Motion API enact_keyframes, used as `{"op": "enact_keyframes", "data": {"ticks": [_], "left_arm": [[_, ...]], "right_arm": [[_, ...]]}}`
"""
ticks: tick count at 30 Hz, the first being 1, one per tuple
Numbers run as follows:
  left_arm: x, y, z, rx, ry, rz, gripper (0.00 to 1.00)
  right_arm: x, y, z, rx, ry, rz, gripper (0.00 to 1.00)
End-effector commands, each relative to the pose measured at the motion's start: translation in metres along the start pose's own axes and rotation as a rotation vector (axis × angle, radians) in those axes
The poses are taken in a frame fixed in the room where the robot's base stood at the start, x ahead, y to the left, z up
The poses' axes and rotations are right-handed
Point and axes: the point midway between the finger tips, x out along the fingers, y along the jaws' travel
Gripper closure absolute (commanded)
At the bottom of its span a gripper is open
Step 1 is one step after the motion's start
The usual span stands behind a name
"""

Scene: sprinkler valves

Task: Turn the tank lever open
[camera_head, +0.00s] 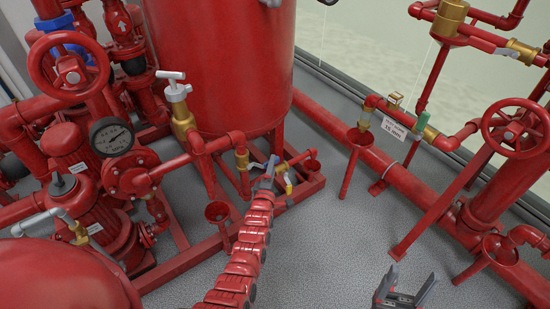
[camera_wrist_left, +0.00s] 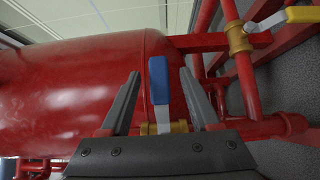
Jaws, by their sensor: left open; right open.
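A lever with a blue handle (camera_wrist_left: 158,82) and a silver shank sits on a brass fitting by the red tank (camera_wrist_left: 75,85) in the left wrist view. My left gripper (camera_wrist_left: 161,76) is open, with one finger on each side of the blue handle and a visible gap to both. In the head view my left gripper (camera_head: 270,168) is at the foot of the red tank (camera_head: 220,60), near a brass valve (camera_head: 242,158), and largely hides the lever. My right gripper (camera_head: 405,290) is open and empty at the bottom, over the grey floor.
A yellow-handled lever (camera_wrist_left: 303,14) on a brass valve (camera_wrist_left: 238,36) is close at the right in the left wrist view. Red pipes and a funnel (camera_head: 217,211) stand left of my left arm. A pressure gauge (camera_head: 112,137) is further left. Grey floor (camera_head: 335,225) is free between the arms.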

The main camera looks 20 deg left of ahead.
Motion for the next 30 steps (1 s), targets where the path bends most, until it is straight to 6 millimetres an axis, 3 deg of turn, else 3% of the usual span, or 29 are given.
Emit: {"op": "enact_keyframes", "data": {"ticks": [5, 10, 25, 30], "left_arm": [[0.032, 0.001, -0.002, 0.002, 0.002, 0.005, 0.38], [0.050, 0.001, -0.001, 0.001, 0.000, 0.004, 0.38], [0.059, 0.001, -0.001, 0.002, 0.000, 0.003, 0.38], [0.059, 0.001, -0.001, 0.002, 0.000, 0.002, 0.66]], "right_arm": [[-0.010, -0.001, 0.002, 0.000, 0.000, 0.000, 0.30], [-0.015, -0.001, 0.003, 0.000, 0.000, 0.000, 0.30], [-0.017, -0.001, 0.003, 0.000, 0.000, 0.000, 0.30], [-0.017, -0.001, 0.003, 0.000, 0.000, 0.000, 0.30]]}}
